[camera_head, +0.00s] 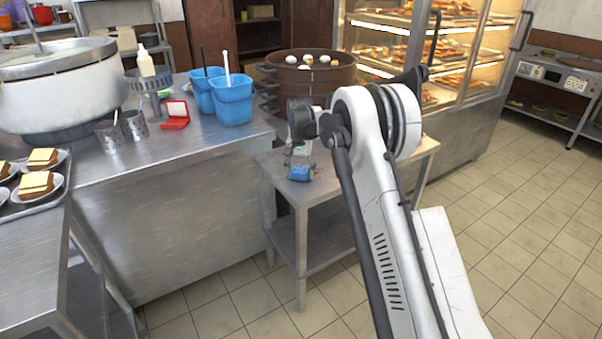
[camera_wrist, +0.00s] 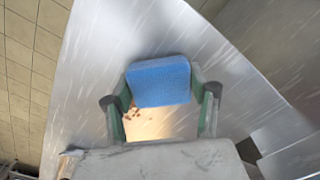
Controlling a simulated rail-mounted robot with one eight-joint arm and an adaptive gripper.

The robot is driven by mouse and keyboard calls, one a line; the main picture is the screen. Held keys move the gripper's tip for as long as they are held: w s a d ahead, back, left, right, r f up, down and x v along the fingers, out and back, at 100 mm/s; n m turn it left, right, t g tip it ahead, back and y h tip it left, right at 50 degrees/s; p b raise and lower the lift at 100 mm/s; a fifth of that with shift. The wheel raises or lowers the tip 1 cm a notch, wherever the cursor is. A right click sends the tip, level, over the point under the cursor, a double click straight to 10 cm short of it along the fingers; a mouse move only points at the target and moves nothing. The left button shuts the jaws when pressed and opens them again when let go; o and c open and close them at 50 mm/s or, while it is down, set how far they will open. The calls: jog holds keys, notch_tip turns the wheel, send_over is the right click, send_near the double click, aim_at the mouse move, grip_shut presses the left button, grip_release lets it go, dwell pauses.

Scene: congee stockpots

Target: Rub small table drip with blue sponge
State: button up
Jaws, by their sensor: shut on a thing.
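The blue sponge (camera_head: 299,173) is between the fingertips of my gripper (camera_head: 301,157), low over the small steel table (camera_head: 345,182). In the wrist view the sponge (camera_wrist: 160,82) is gripped between both green-grey fingers (camera_wrist: 161,92). I cannot tell whether its underside touches the tabletop. A patch of small brown specks, the drip (camera_wrist: 134,113), shows on the table between the fingers, beside the sponge on the palm side. The sponge may hide more of it.
Brown steamer baskets with pale buns (camera_head: 310,75) stand behind my gripper. Two blue buckets (camera_head: 233,101) and a red case (camera_head: 176,114) stand on the counter at left. A lit glass food cabinet (camera_head: 430,50) is behind at right. The tabletop around the sponge is mostly bare.

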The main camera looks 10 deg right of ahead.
aim_at(301, 170)
jog(key=r, duration=0.3)
jog(key=shift+d+p, duration=0.25)
jog(key=shift+p, duration=0.05)
jog(key=shift+r+p, duration=1.1)
jog(key=shift+r, duration=1.25)
